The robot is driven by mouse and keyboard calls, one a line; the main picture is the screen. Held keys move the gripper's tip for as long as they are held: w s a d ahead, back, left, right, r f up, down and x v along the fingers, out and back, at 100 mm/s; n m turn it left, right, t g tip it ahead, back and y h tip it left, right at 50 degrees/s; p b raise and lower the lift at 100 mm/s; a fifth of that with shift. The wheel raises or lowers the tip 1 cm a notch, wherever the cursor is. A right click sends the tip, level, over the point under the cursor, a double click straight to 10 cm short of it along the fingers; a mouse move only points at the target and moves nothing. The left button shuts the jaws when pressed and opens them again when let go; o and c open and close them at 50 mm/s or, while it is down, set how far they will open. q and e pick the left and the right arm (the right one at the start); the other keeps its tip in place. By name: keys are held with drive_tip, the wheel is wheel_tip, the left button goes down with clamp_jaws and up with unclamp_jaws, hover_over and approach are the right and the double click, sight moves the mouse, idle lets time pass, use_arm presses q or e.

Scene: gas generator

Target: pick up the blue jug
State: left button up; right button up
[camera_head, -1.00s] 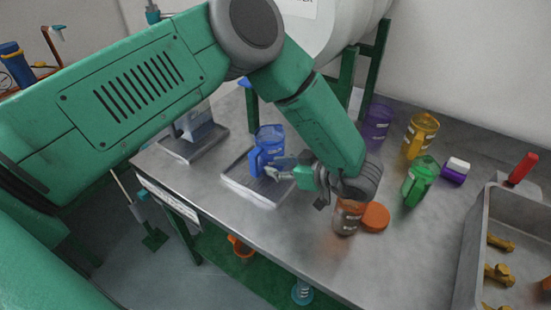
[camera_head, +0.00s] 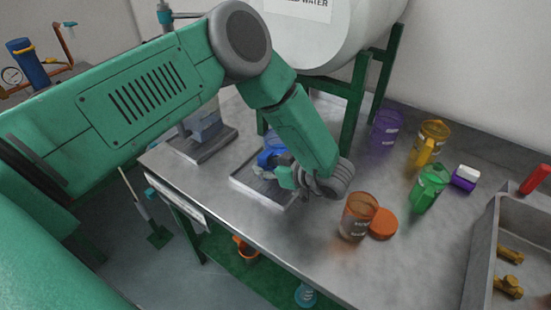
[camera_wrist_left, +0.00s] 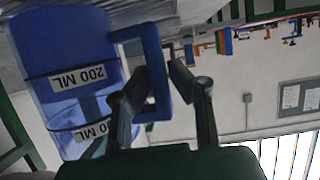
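The blue jug (camera_head: 270,154) stands on a grey tray (camera_head: 244,178) at the table's near-left side, partly hidden by my left gripper (camera_head: 277,171). In the left wrist view the jug (camera_wrist_left: 70,40) fills the left side, with white 200 ML labels. Its blue handle (camera_wrist_left: 155,70) sits between the two dark fingers of my left gripper (camera_wrist_left: 158,82), which are apart with a visible gap on the right side of the handle. I cannot tell whether the left finger touches the handle. My right gripper is not in view.
An orange jar (camera_head: 357,216) and orange lid (camera_head: 383,224) stand right of my left wrist. Purple (camera_head: 386,127), yellow (camera_head: 430,142) and green jugs (camera_head: 428,188) stand farther right. A white tank (camera_head: 335,35) on green legs is behind. A grey bin (camera_head: 483,245) is at far right.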

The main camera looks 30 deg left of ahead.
use_arm(q)
drive_tip(key=shift+a, duration=0.1)
clamp_jaws()
drive_tip(key=shift+w+d+r, duration=0.1)
drive_tip(key=shift+d+r, duration=0.1)
wheel_tip(320, 180, up, 10)
drive_tip(key=shift+f, duration=0.2)
